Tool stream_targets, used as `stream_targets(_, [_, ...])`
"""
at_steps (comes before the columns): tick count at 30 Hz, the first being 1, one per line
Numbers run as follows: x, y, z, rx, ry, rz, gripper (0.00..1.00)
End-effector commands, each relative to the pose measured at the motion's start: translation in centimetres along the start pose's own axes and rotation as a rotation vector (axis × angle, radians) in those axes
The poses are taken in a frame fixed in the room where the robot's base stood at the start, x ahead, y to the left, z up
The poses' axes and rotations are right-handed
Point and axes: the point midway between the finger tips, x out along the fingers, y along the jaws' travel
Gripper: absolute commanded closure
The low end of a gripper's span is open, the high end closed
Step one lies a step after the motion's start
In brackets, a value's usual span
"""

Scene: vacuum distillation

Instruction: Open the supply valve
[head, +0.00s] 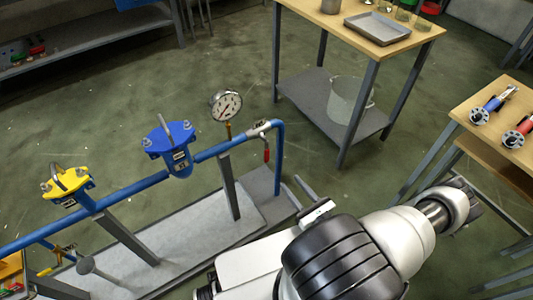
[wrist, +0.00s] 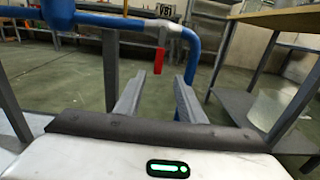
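A valve (head: 262,128) with a red lever (head: 267,154) sits on the blue pipe, right of the gauge. The lever hangs down, across the horizontal pipe run. In the wrist view the red lever (wrist: 158,61) hangs ahead of my gripper (wrist: 158,92), between and beyond the fingertips. My gripper is open and empty, its two grey fingers apart. In the head view my gripper (head: 305,198) is just right of the pipe's downward bend. A tag (wrist: 167,11) shows above the valve, its text hard to read. A second, yellow-handled valve (head: 46,271) is at lower left; I cannot tell which is named supply.
A pressure gauge (head: 226,105), a blue housing (head: 172,146) and a yellow-topped housing (head: 68,185) stand along the pipe. The pipe's vertical leg (wrist: 192,60) is close to my right finger. A wooden table (head: 340,24) with a tray (head: 378,28) stands behind; another table (head: 513,110) is right.

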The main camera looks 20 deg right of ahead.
Motion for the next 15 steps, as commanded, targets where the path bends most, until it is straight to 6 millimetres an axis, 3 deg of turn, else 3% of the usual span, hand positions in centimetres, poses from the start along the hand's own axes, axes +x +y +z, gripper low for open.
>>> stream_targets(5, [2.6,0.1,-0.1,-0.001,-0.002,0.005,0.64])
stream_targets(15, [10.1,0.2,-0.2,-0.003,-0.002,0.008,0.64])
